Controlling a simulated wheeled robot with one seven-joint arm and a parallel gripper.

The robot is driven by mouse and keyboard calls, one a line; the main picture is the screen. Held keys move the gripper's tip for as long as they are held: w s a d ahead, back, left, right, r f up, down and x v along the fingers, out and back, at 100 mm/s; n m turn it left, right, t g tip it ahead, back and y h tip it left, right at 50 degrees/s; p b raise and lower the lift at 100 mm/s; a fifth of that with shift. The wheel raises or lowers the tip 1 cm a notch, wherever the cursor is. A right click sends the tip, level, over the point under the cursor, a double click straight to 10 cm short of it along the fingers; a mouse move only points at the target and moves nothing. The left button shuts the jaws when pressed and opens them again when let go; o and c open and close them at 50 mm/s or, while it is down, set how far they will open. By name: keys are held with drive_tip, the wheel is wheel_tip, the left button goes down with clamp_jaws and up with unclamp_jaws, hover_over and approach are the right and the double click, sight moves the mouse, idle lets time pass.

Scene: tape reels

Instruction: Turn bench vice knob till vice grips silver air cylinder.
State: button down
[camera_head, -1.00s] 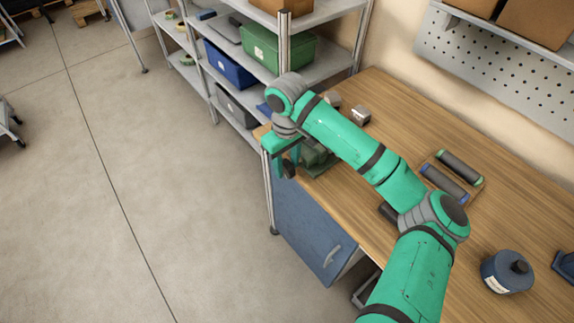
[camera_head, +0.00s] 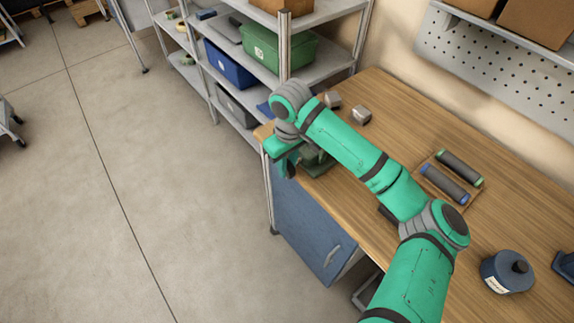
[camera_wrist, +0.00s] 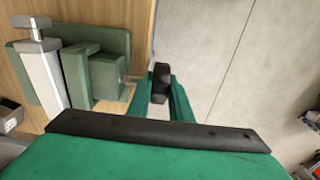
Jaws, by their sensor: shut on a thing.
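The green bench vice (camera_wrist: 108,76) sits at the bench edge; it shows partly behind my arm in the head view (camera_head: 318,163). Its black knob (camera_wrist: 161,78) is between my two green fingers. My gripper (camera_wrist: 161,92) is shut on the knob, and it also shows at the bench corner in the head view (camera_head: 289,166).
Two grey metal blocks (camera_head: 362,114) lie on the wooden bench (camera_head: 410,120) behind my arm. A tray with two dark rollers (camera_head: 460,167) and a blue round container (camera_head: 507,272) are farther right. Shelves with bins (camera_head: 278,48) stand beyond the bench. Open floor lies left.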

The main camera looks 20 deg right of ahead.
drive_tip(key=t, duration=0.2)
drive_tip(key=t+y, duration=0.1)
drive_tip(key=t, duration=0.1)
drive_tip(key=shift+s+d+y, duration=0.15)
drive_tip(key=shift+s+y, duration=0.05)
drive_tip(key=shift+y, duration=0.1)
drive_tip(key=shift+s+f+t+y, duration=0.15)
drive_tip(key=shift+t+y, duration=0.15)
drive_tip(key=shift+t, duration=1.1)
drive_tip(key=c, duration=1.6)
unclamp_jaws()
drive_tip(key=v, duration=1)
drive_tip(key=shift+s+d+r, duration=0.2)
drive_tip(key=shift+r, duration=0.1)
